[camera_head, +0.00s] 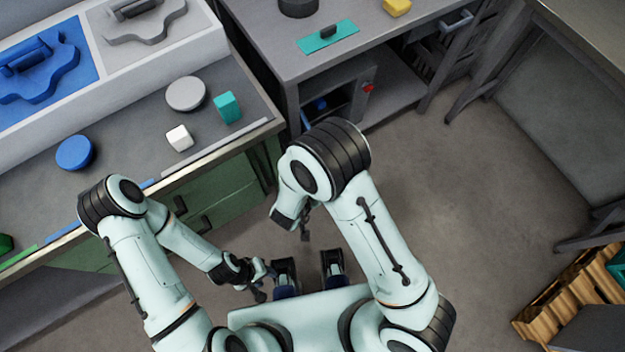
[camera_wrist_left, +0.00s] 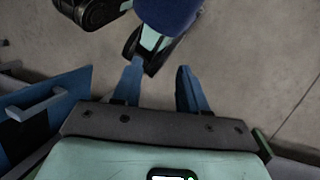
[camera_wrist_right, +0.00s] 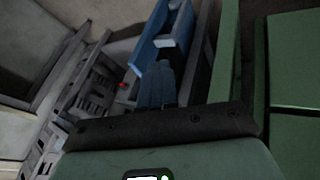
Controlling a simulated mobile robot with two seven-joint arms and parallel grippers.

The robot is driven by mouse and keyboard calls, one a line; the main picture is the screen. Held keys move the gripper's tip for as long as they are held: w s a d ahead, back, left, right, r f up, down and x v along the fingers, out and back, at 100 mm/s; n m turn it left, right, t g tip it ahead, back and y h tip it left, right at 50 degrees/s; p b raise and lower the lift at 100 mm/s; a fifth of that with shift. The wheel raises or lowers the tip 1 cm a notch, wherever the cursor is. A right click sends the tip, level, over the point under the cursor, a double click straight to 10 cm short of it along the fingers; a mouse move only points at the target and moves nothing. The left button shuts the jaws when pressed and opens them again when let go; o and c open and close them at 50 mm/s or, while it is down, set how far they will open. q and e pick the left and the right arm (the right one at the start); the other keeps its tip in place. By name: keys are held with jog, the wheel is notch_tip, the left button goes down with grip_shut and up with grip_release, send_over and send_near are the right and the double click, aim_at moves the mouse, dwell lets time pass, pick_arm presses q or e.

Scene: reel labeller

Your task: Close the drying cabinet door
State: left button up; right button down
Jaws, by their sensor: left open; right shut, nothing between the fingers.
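The drying cabinet (camera_head: 335,95) is the dark opening under the grey bench in the head view, with a blue item inside. Its blue door stands open; a thin edge of it (camera_head: 306,121) shows beside my right arm, which hides the rest. In the right wrist view the blue door (camera_wrist_right: 150,50) with a pale handle lies beyond my right gripper (camera_wrist_right: 157,72), which is shut and empty; contact cannot be told. My left gripper (camera_wrist_left: 158,75) is open and empty, pointing at the floor. A blue panel with a grey handle (camera_wrist_left: 48,105), apparently the door, stands left of it.
A red knob (camera_head: 368,88) sits on the cabinet's right side. The green-fronted workbench (camera_head: 215,205) stands left of the cabinet and bears several blocks and discs. Wooden crates (camera_head: 565,295) stand at the lower right. The floor (camera_head: 480,200) right of my arms is clear.

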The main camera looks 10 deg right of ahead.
pick_arm(q)
jog(key=f+b, duration=0.1)
jog(key=b, duration=0.1)
jog(key=w+f+b, duration=0.1)
jog(key=f+b, duration=0.1)
jog(key=shift+a+f+t, duration=0.2)
jog(key=shift+f+t, duration=0.05)
jog(key=shift+t, duration=0.05)
pick_arm(e)
jog(key=w+d+f, duration=0.5)
jog(key=w+f, duration=0.1)
jog(key=shift+d+f, duration=0.15)
jog(key=shift+d, duration=0.05)
jog(key=shift+d, duration=0.1)
